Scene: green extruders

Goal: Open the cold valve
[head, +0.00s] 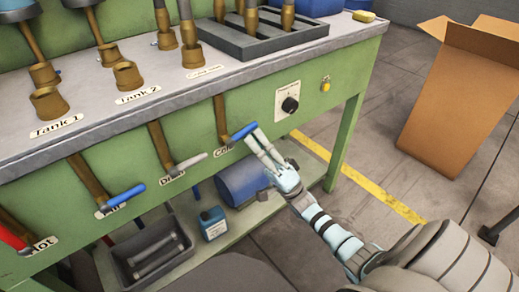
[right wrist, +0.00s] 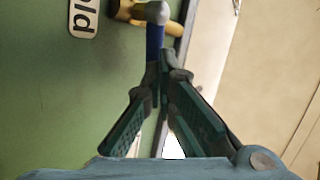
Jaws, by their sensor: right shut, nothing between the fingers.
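The cold valve has a blue lever handle (head: 243,131) on a brass pipe (head: 221,118) at the front of the green bench, above the partly hidden "Cold" label (head: 221,150). The handle points right and slightly up in the head view. My right gripper (head: 256,139) is at the handle's free end, its fingers shut with nothing between them. In the right wrist view the blue handle (right wrist: 155,42) stands just beyond the fingertips (right wrist: 163,72); contact is unclear. My left gripper is not in view.
Other levers on the bench front are grey (head: 190,161), blue (head: 126,194) and red (head: 14,239). A black knob (head: 290,105) and yellow button (head: 326,85) are to the right. A blue cylinder (head: 241,183) lies on the lower shelf. A cardboard box (head: 455,100) stands on the floor.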

